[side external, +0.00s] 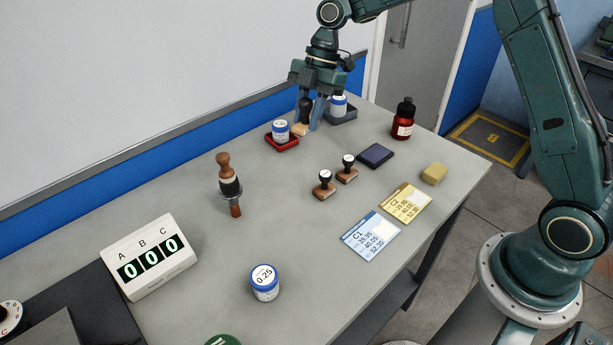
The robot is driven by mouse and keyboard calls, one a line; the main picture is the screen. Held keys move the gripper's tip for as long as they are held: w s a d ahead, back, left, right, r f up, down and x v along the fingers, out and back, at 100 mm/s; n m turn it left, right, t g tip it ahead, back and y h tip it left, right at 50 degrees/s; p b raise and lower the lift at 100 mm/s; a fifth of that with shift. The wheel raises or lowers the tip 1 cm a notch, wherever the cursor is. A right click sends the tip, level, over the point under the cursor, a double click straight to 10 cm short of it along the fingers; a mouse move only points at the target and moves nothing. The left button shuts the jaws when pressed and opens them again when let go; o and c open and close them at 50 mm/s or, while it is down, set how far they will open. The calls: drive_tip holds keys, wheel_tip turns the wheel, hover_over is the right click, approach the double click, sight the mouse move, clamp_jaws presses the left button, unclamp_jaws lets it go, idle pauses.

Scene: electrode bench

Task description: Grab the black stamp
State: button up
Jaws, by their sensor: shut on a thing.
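The black stamp (306,111) has a dark handle and a pale wooden base, and stands near the back of the bench in the side external view. My gripper (310,108) points down over it, its bluish fingers shut on the dark handle. The fingers hide part of the handle. The base appears at or just above the bench top; I cannot tell whether it touches.
A red tray (292,144) with a blue-lidded jar stands left of the stamp. A grey tray (352,114) with another jar is close behind on the right. Two smaller stamps (324,187), a dark ink pad (376,156) and a red bottle (403,120) stand nearer or further right.

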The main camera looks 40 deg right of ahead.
sight(303, 101)
wheel_tip(303, 101, up, 8)
drive_tip(key=shift+f, duration=0.1)
idle(0.4)
idle(0.5)
